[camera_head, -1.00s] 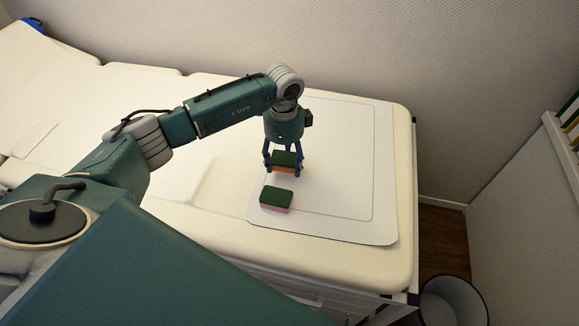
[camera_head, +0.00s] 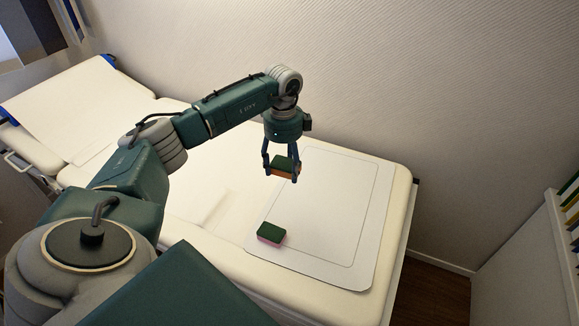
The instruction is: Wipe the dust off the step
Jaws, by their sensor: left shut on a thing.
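My left gripper (camera_head: 281,173) is shut on a sponge (camera_head: 285,164) with a dark green top and an orange lower part. It holds this sponge above the white mat, near the mat's left side. A second sponge (camera_head: 271,233), dark green on top and pink below, lies on the near left part of the mat (camera_head: 335,270). No step and no dust can be made out in this view. My right gripper is not in view.
The mat lies on the end of a cream padded couch (camera_head: 225,250). A textured wall (camera_head: 430,110) runs behind it. A shelf unit (camera_head: 553,200) stands at the right, with wooden floor (camera_head: 425,295) between. The mat's right part is clear.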

